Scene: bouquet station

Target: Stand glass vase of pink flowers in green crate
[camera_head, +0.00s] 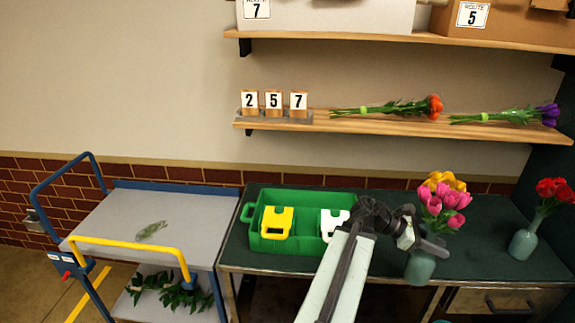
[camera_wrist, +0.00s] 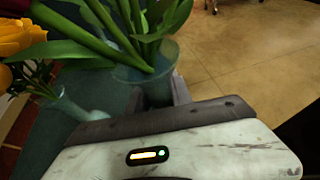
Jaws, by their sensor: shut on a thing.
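The glass vase (camera_head: 420,267) holds pink flowers (camera_head: 443,205) and is near the front edge of the dark green bench, right of centre. My gripper (camera_head: 428,246) is shut on the vase near its upper part. The wrist view shows the vase's rim and green stems (camera_wrist: 145,72) at the fingers; the pink blooms are out of that view. The vase looks upright. I cannot tell whether its base touches the bench. The green crate (camera_head: 254,240) stands to the left on the bench, with a yellow insert (camera_head: 277,222) and a white insert (camera_head: 333,222). My arm hides its right front part.
Yellow flowers (camera_head: 445,180) rise right behind the pink ones, and another vase shows in the wrist view (camera_wrist: 75,108). A vase of red flowers (camera_head: 525,242) stands at the right. A grey cart (camera_head: 150,215) is at the left. Bouquets lie on the shelf (camera_head: 400,122).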

